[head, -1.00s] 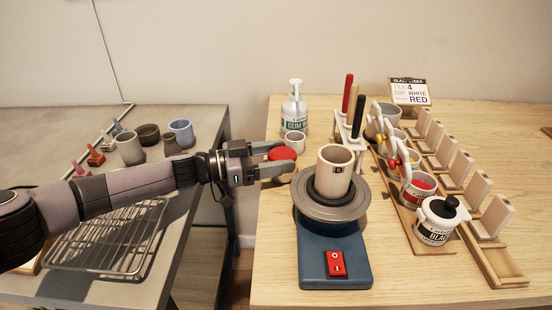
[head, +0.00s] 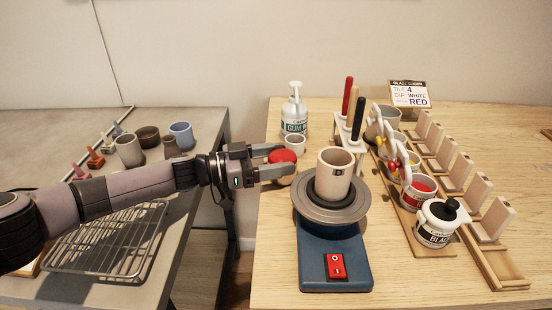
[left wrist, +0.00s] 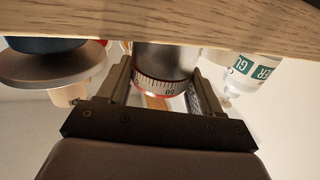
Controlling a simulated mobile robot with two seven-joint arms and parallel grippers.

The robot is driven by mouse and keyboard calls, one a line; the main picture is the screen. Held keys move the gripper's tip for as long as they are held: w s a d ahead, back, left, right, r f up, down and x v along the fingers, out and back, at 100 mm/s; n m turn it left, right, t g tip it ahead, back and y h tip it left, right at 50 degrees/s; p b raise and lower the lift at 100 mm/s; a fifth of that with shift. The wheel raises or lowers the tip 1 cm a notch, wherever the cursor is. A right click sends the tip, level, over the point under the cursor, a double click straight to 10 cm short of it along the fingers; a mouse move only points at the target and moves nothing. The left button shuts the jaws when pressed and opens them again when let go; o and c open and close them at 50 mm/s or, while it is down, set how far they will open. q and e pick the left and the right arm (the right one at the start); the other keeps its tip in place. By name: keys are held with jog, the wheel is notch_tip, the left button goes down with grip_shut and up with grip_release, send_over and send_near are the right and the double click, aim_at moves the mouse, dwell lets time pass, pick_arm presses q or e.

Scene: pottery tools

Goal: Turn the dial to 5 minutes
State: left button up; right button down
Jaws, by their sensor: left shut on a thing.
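The timer (head: 283,157) has a round red top and stands on the wooden table, left of the banding wheel. In the left wrist view its dial (left wrist: 162,84) shows as a pale ring with tick marks and a red edge; one number looks like 50, upside down. I cannot tell which mark the pointer is at. My left gripper (head: 277,163) reaches in from the left, with one finger on the far side of the timer and one on the near side, and is shut on it. The fingers also flank it in the wrist view (left wrist: 162,88). My right gripper is not in view.
The blue wheel base (head: 334,250) with a cup (head: 334,172) stands close on the right. A small white cup (head: 295,144) and a pump bottle (head: 294,112) stand just behind the timer. A gap separates the grey table (head: 60,120) from the wooden one.

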aim_at(276, 155)
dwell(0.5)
pick_arm(q)
jog(key=o, duration=1.1)
notch_tip(276, 155, up, 20)
jog(key=shift+p, duration=0.8)
jog(key=shift+c, duration=0.2)
